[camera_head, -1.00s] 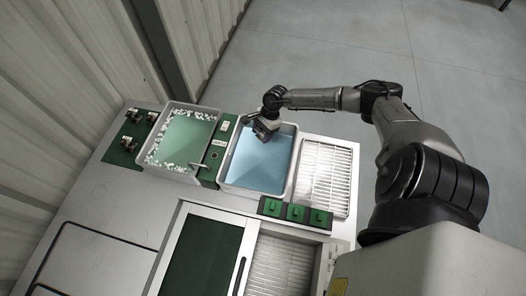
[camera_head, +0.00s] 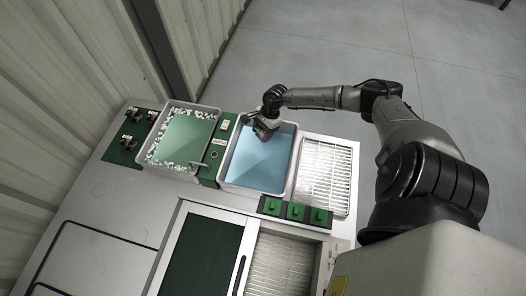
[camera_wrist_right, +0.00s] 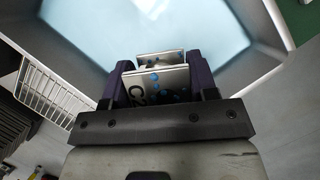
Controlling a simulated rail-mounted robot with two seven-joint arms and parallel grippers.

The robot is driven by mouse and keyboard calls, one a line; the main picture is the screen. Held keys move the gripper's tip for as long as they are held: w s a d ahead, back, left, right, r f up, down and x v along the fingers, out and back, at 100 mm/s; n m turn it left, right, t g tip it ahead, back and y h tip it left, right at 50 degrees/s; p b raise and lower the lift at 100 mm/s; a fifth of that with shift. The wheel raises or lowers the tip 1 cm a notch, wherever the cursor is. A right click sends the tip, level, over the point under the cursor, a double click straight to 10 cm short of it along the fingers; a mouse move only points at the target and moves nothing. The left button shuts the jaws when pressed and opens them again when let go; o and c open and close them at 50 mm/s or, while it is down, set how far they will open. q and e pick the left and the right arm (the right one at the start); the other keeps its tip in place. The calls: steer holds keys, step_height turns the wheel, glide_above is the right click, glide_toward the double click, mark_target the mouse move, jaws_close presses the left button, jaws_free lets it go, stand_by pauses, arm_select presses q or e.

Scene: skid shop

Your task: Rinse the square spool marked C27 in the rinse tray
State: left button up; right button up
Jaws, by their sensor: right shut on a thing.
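My right gripper (camera_head: 266,132) is over the blue-bottomed rinse tray (camera_head: 234,177), near its far edge. In the right wrist view the gripper (camera_wrist_right: 160,85) is shut on a square metal spool (camera_wrist_right: 158,84). The spool's face shows dark lettering that starts with "C2"; the rest is hidden. Blue spots dot that face. The rinse tray's pale blue inside (camera_wrist_right: 150,25) spreads out beyond the spool. Whether the spool touches the liquid cannot be told. My left gripper is not in view.
A wire drying rack (camera_head: 325,178) stands right of the rinse tray. A tray with a green middle and white bits (camera_head: 183,140) stands to the left. Green blocks (camera_head: 295,212) sit in front. An open recess with a grille (camera_head: 280,265) lies nearer.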

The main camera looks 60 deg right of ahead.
mark_target(260, 130)
steer(key=shift+r, duration=0.15)
stand_by(0.4)
steer(key=shift+r+p, duration=0.4)
steer(key=shift+r, duration=0.1)
steer(key=shift+r+p, duration=0.85)
steer(key=shift+r, duration=0.55)
